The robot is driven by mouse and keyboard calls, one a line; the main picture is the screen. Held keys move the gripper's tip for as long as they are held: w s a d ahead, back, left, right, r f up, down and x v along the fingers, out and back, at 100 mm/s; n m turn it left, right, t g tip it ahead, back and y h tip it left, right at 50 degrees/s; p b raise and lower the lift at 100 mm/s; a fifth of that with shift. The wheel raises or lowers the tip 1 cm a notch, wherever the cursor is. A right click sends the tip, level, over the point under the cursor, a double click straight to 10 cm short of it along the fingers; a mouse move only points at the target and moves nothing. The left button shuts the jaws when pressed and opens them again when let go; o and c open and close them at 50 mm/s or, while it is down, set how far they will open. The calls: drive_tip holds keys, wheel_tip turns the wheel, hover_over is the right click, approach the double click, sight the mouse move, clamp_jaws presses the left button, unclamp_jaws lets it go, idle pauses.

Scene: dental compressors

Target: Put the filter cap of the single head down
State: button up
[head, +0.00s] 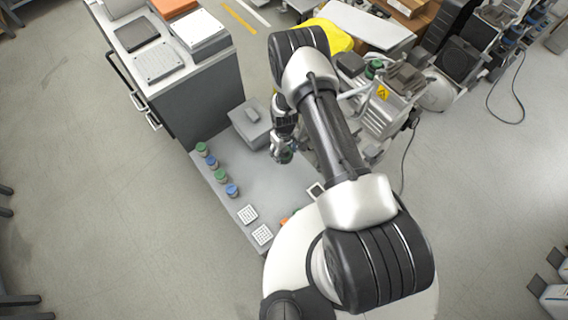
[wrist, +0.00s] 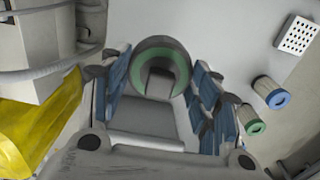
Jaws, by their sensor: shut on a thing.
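In the wrist view a round dark cap with a green ring (wrist: 178,62) sits between the two blue-padded fingers of my gripper (wrist: 162,76). The gripper is shut on this filter cap, whose ring faces the camera. In the head view my gripper (head: 284,152) hangs over the grey work surface (head: 262,180), right of the grey box; the cap is small and partly hidden there. Whether the cap touches the surface I cannot tell. A compressor (head: 385,112) stands to the right, partly behind my arm, with a green-topped part (head: 374,67) on it.
A grey box (head: 250,124) stands on the surface left of my gripper. Several green- and blue-topped filters (head: 221,175) line the left edge, with white perforated pieces (head: 247,214) in front. A dark cabinet (head: 195,95) stands behind. The surface's middle is clear.

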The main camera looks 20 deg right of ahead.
wheel_tip(320, 180, down, 10)
drive_tip(key=b, duration=0.3)
drive_tip(key=shift+r, duration=0.1)
drive_tip(key=shift+f, duration=0.2)
drive_tip(key=o, duration=0.9)
drive_tip(key=shift+r, duration=0.1)
